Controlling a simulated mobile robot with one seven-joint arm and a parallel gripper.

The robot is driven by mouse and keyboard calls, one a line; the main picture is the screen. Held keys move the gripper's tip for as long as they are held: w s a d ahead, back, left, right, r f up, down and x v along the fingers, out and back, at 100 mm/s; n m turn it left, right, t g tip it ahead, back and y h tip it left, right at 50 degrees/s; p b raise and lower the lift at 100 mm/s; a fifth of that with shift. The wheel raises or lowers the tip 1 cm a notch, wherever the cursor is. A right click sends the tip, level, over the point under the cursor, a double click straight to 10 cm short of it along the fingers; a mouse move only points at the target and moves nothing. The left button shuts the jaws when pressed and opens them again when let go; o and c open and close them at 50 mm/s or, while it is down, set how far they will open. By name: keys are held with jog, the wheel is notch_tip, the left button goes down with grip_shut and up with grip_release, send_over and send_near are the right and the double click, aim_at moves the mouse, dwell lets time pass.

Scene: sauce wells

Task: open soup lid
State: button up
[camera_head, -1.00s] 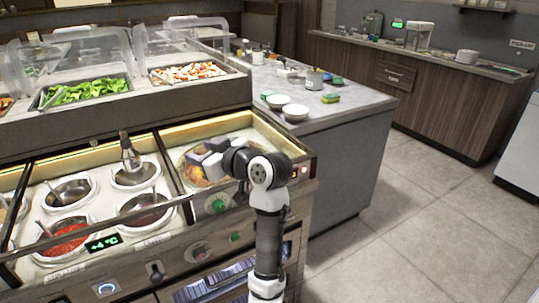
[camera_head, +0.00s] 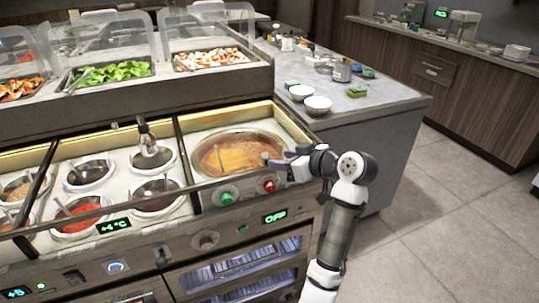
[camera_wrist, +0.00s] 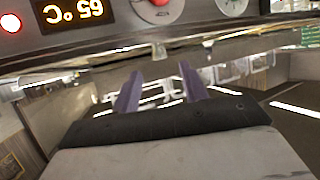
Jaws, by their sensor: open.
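The soup well (camera_head: 200,165) is round, with orange-brown soup (camera_head: 238,156) showing inside its rim. I cannot make out a separate lid, and a clear one over the soup cannot be ruled out. My gripper (camera_head: 272,161) is at the right front side of the well, its purple fingers pointing left. In the wrist view my gripper (camera_wrist: 160,84) has its two fingers apart, with nothing visible between them.
A green knob (camera_head: 227,198) and a red knob (camera_head: 269,186) sit on the front panel below the well. Sauce wells (camera_head: 90,172) lie to the left. White bowls (camera_head: 317,105) stand on the grey counter (camera_head: 385,105) behind. Open floor is at the right.

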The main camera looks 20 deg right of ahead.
aim_at(268, 157)
jog(key=p+x, duration=0.1)
jog(key=x, duration=0.5)
jog(key=shift+w+f, duration=0.1)
jog(key=shift+w, duration=0.15)
grip_shut()
